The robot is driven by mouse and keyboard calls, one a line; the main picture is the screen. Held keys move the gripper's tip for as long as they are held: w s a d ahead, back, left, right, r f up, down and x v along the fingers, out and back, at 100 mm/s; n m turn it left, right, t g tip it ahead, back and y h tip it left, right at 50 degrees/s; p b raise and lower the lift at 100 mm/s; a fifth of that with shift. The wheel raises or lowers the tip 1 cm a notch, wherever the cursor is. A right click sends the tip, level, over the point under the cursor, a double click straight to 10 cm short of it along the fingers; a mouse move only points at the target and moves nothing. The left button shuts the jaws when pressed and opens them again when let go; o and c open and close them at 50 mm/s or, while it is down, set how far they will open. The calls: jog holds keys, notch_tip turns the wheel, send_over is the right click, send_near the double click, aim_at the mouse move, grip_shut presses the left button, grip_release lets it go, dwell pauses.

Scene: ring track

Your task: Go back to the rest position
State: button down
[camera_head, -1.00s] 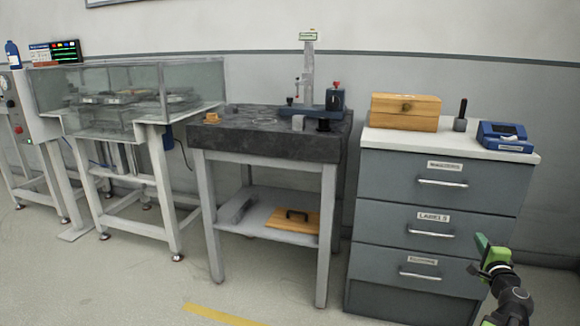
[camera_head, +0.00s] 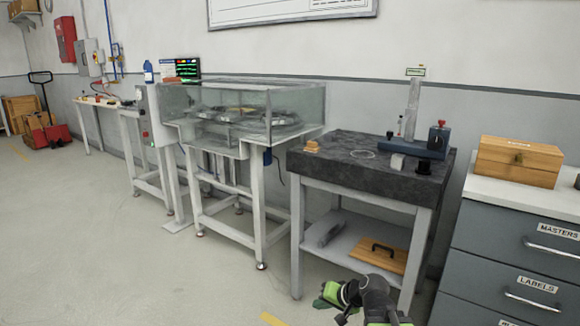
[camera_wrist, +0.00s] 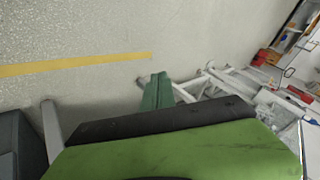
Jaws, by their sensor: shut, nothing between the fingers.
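My gripper (camera_head: 325,297) shows at the bottom of the head view, in front of the dark stone-topped table, low above the floor. It is green and black, and it holds nothing. In the wrist view its green fingers (camera_wrist: 157,92) are together, pointing out over the floor. My folded arm hides part of the floor below the table.
The stone-topped table (camera_head: 352,165) stands ahead, with a glass-enclosed machine (camera_head: 245,112) to its left. A grey drawer cabinet (camera_head: 500,255) is at the right, bearing a wooden box (camera_head: 519,161). A red pallet jack (camera_head: 50,130) is far left. Open floor (camera_head: 90,240) lies at left.

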jog(key=s+d+f+n+g+h+p, duration=0.3)
jog(key=s+d+g+h, duration=0.35)
jog(key=s, duration=0.55)
notch_tip(320, 180, up, 35)
jog(key=p, duration=3.5)
jog(key=shift+d+r+y, duration=0.15)
jog(key=shift+d+y, duration=0.2)
